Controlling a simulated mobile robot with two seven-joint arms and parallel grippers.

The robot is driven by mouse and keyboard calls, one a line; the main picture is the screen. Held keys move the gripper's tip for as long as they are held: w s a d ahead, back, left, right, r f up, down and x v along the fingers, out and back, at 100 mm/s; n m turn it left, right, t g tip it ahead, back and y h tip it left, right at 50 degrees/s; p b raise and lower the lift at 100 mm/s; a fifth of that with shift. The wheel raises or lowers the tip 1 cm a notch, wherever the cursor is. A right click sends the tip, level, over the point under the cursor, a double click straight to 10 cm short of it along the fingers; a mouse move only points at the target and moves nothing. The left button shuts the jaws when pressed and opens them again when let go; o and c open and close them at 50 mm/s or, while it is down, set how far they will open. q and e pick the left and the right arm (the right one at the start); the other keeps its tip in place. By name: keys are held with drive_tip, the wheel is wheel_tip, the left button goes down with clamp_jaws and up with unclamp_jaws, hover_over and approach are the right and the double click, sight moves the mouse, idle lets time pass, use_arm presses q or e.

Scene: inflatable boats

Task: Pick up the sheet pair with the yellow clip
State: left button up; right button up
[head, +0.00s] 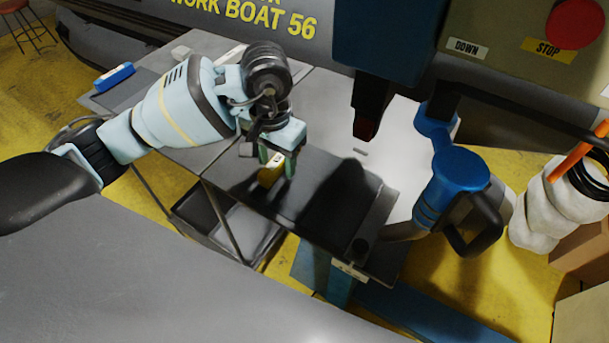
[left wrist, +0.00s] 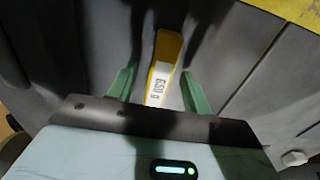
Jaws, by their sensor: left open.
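The yellow clip (head: 271,170) sits upright on the dark sheet pair (head: 320,200) on the table. In the left wrist view the clip (left wrist: 167,46) shows a white label reading "650 g", over the grey sheet (left wrist: 110,40). My left gripper (head: 279,164) is open above the sheets at the clip. In the left wrist view, the green fingers of my left gripper (left wrist: 159,88) stand on either side of the clip, with gaps visible. The clip's near end is hidden behind the gripper body. My right gripper is in neither view.
A blue clip (head: 114,76) lies on a grey sheet at the table's far left. A dark press head (head: 370,105) hangs right of the sheets. A blue machine part with a black handle (head: 460,170) stands further right. The large grey boat surface (head: 150,270) fills the foreground.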

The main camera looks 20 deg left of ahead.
use_arm(q)
drive_tip(key=shift+c, duration=0.3)
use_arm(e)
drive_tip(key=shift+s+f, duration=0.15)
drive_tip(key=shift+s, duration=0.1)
use_arm(q)
clamp_jaws()
